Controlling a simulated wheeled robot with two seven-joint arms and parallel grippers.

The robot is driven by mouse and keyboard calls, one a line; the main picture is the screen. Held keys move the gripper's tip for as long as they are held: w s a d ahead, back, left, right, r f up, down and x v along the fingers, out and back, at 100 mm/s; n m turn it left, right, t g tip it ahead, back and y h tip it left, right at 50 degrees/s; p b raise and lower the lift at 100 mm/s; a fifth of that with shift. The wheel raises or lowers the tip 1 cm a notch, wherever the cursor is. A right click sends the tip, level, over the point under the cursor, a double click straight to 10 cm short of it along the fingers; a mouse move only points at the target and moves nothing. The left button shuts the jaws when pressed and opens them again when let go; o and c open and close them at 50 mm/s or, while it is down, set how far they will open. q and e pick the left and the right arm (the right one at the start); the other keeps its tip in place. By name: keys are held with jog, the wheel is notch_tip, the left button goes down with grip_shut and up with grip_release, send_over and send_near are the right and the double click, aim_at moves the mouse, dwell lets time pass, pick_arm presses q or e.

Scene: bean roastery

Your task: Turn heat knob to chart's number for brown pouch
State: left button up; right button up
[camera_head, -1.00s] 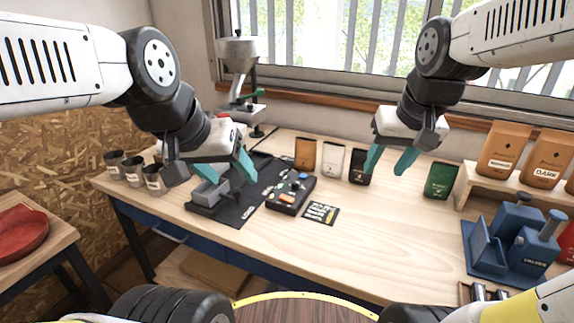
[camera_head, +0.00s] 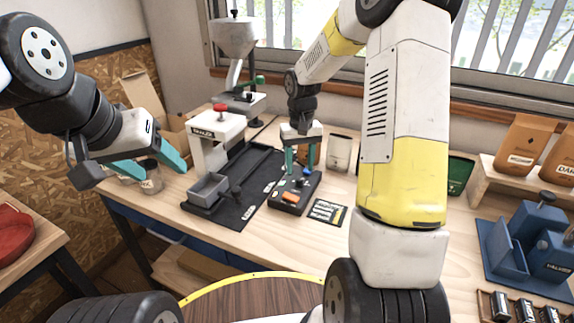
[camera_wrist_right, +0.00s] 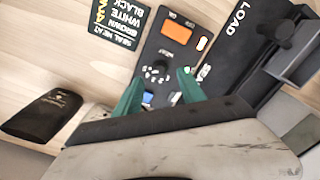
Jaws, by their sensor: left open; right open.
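The sealer's control box (camera_head: 283,205) lies on the table, with an orange part and a blue part on top. In the right wrist view, its black heat knob (camera_wrist_right: 157,72) has white marks around it. My right gripper (camera_wrist_right: 160,77) is open above the box, its teal fingertips on either side of the knob; contact cannot be told. The chart (camera_head: 327,211) lies right of the box; its wrist view (camera_wrist_right: 118,25) lists brown, white and black, the yellow numbers too small to read surely. The brown pouch is mostly hidden behind my right gripper. My left gripper (camera_head: 160,172) is open, empty, at the left.
A white sealer with a red knob (camera_head: 221,107) stands left of the box on a black mat (camera_head: 235,215). A white pouch (camera_head: 340,152) stands behind. A black pouch (camera_wrist_right: 42,117) shows in the wrist view. Blue equipment (camera_head: 550,255) stands at the right.

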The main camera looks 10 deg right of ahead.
aim_at(300, 179)
notch_tip(300, 179, down, 5)
jog(key=shift+r, duration=0.1)
jog(key=shift+c, duration=0.2)
grip_shut()
